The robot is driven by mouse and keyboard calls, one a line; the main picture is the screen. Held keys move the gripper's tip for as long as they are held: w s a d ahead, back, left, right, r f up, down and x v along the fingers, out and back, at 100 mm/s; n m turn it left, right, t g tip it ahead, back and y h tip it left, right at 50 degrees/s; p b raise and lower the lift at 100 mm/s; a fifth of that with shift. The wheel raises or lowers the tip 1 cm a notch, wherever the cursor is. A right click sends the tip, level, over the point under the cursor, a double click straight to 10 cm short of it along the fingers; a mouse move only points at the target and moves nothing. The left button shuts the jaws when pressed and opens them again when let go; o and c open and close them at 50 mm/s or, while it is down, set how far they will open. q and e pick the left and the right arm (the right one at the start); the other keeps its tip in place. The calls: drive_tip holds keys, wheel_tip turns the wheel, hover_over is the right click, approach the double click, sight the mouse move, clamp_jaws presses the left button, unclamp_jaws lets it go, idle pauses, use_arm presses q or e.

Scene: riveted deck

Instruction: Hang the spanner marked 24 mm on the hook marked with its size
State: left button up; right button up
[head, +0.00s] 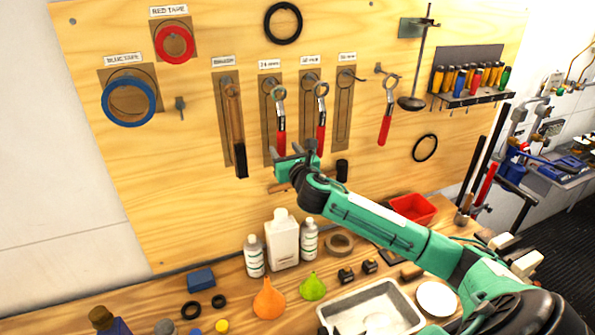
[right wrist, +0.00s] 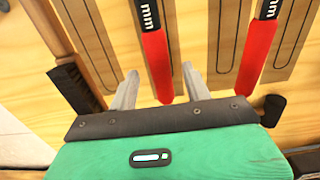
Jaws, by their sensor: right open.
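Two red-handled spanners hang on the board in the head view: one on the left spanner hook (head: 280,118), one on the middle hook (head: 320,118). A third red-handled spanner (head: 385,115) hangs farther right, on a hook without an outline. The right outlined hook (head: 347,76) is empty. The size labels are too small to read surely. My right gripper (head: 295,158) is open at the board. In the right wrist view its fingers (right wrist: 160,88) stand either side of the left spanner's red handle (right wrist: 155,60); the visible marking ends in "mm", its number cut off. My left gripper is out of view.
A wooden-handled tool with a black end (head: 240,160) hangs just left. A black-ended tool (head: 342,170) is low at the right. Bottles (head: 283,240), funnels (head: 268,300) and a metal tray (head: 375,305) crowd the bench below.

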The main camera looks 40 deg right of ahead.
drive_tip(key=b+v, duration=0.4)
drive_tip(key=v, duration=0.7)
drive_tip(key=shift+s+r, duration=0.1)
